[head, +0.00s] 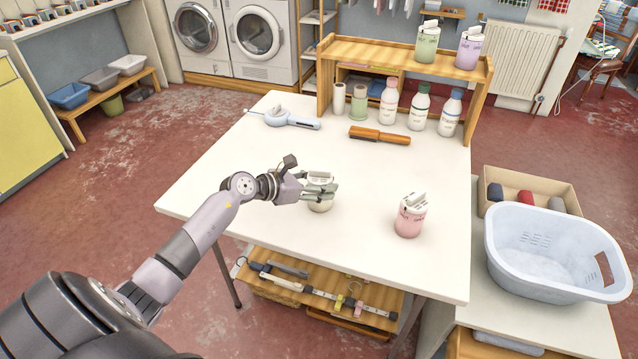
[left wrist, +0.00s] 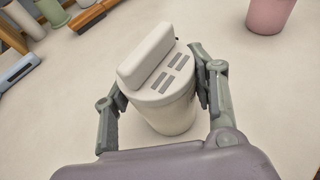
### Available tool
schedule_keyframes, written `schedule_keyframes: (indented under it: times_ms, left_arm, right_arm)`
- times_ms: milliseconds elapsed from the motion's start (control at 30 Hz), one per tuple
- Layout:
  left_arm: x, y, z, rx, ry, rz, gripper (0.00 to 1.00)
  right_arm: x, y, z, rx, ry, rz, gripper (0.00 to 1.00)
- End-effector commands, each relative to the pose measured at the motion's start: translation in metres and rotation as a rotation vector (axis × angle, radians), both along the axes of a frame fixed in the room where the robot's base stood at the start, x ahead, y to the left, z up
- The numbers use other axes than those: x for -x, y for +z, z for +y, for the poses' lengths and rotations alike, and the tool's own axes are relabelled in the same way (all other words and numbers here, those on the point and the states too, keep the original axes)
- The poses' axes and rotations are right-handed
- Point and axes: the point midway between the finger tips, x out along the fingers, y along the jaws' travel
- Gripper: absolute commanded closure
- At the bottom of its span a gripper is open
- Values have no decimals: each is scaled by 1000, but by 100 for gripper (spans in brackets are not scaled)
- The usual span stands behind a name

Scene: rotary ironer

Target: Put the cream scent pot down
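The cream scent pot (head: 321,205) is an upright, tapered pot with a slotted lid and a raised ridge on top. It is near the middle of the white table (head: 270,165). My left gripper (head: 318,190) reaches it from the left and hides part of it. In the left wrist view the pot (left wrist: 165,112) is between the two fingers of my left gripper (left wrist: 160,92), with the pads against its sides near the lid. Whether its base touches the table or is just above it, I cannot tell. My right gripper is not in view.
A pink pot (head: 410,216) stands to the right on the table. A wooden-handled brush (head: 379,135), a pale blue tool (head: 285,118) and several bottles are farther back. A wooden shelf (head: 400,55) holds a green pot and a purple pot. The table around the cream pot is clear.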

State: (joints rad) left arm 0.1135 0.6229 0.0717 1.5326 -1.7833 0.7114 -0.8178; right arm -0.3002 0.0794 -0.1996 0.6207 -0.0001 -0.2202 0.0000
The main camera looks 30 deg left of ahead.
Motion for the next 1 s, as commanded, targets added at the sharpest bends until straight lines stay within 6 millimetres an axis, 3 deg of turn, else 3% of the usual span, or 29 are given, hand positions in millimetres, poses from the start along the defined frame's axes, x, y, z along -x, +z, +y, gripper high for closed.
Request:
schedule_keyframes:
  times_ms: [267,667,1000]
  left_arm:
    - [0,0,0,0,0,1,29]
    - [0,6,0,1,0,0,28]
    - [51,24,23,-4,-1,4,28]
  right_arm:
    - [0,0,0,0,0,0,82]
    - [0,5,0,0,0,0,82]
    - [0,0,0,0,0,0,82]
